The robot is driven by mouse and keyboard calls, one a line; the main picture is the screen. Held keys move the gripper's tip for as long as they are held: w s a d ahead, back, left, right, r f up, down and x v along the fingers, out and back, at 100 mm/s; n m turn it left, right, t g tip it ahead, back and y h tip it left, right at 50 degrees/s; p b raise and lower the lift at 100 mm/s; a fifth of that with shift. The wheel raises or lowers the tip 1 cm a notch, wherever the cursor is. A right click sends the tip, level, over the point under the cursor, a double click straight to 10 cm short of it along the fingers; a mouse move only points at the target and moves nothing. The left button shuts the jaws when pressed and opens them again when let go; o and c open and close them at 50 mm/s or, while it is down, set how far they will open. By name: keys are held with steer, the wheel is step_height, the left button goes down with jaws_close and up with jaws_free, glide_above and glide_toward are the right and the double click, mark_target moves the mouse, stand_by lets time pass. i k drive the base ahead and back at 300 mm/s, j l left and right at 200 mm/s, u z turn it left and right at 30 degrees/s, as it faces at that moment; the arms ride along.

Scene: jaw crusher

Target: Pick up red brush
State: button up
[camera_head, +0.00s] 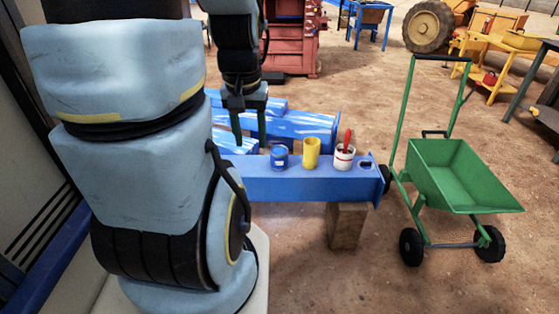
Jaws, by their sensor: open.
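A red brush (347,138) stands in a white paint can (344,159) with red on its side. Only the upper part of the brush shows above the can's rim. The can stands on a blue beam (300,187), towards its right end. My gripper (250,140) is open and points down to the left of the cans. It looks empty and apart from the brush. Its two dark green fingers hang near the blue beams. My large arm links cover the left part of the view.
A blue can (280,158) and a yellow cup (311,153) stand left of the white can. A wooden block (345,226) supports the beam. A green cart (455,175) stands close to its right end. More blue beams (300,126) lie behind. Open dirt floor lies in front.

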mark_target(347, 139)
steer(key=i+l+u, duration=0.15)
steer(key=l, duration=0.2)
steer(key=i+l+u, duration=0.35)
steer(key=l, duration=0.4)
steer(key=i+l+u, duration=0.15)
steer(key=l, duration=0.25)
steer(key=i+l+u, duration=0.2)
steer(key=l, duration=0.25)
steer(key=k, duration=0.05)
